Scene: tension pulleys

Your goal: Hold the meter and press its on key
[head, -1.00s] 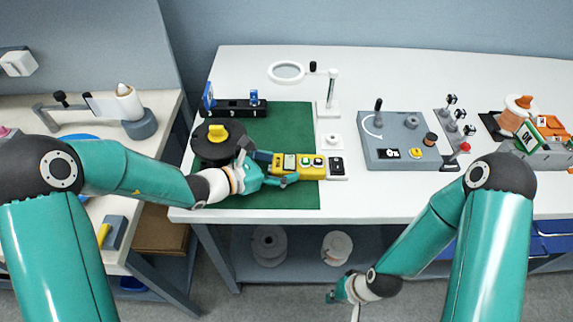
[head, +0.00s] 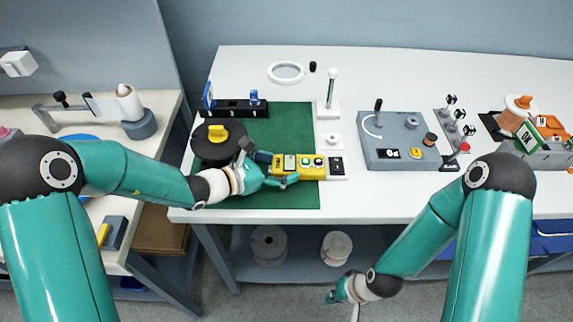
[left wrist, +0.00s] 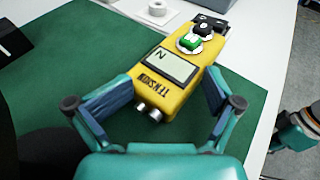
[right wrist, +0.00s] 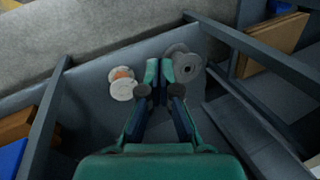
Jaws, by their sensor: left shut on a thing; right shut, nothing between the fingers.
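The yellow meter (head: 309,168) lies on the green mat (head: 285,198) near the front edge of the table. In the left wrist view the meter (left wrist: 180,88) shows a display, a green key (left wrist: 191,42) and a dark key (left wrist: 202,28). My left gripper (head: 285,170) is shut on the near end of the meter, a finger at each side; its fingers also show in the left wrist view (left wrist: 155,98). My right gripper (head: 334,297) is shut and empty, low in front of the table; its fingers are together in the right wrist view (right wrist: 160,88).
A black spool with a yellow knob (head: 217,133) stands left of the meter. A grey control box (head: 400,150) with a lever is to the right, with white table between. A thin white post (head: 331,95) stands behind the meter. Spools (head: 268,243) lie under the table.

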